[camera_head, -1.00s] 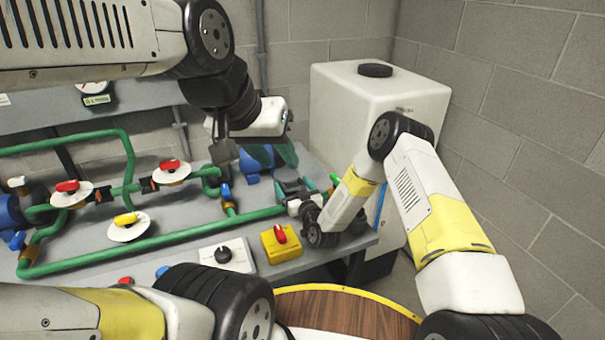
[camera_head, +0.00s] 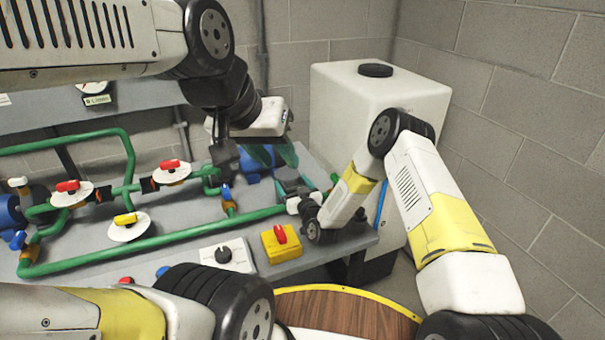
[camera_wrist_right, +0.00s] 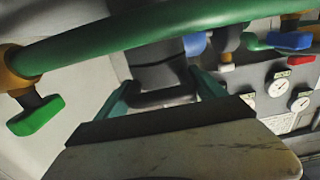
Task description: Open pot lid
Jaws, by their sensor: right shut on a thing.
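My right gripper (camera_head: 290,187) is low over the bench beside the green pipework, at the pump end. In the right wrist view its two teal fingers (camera_wrist_right: 165,88) are closed on a dark grey piece (camera_wrist_right: 163,76), which I take to be the pot lid. Most of the pot is hidden behind the fingers and the green pipe. My left gripper (camera_head: 275,155) hangs with teal fingers pointing down, above and behind the right one. Its fingertips are not clear enough to show whether they are open.
A green pipe (camera_wrist_right: 150,42) crosses close in front of the right wrist. A yellow switch box (camera_head: 281,244) and a grey dial box (camera_head: 226,256) stand at the bench's front. A white tank (camera_head: 372,108) stands behind my right arm. A round wooden top (camera_head: 345,312) is at the bottom.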

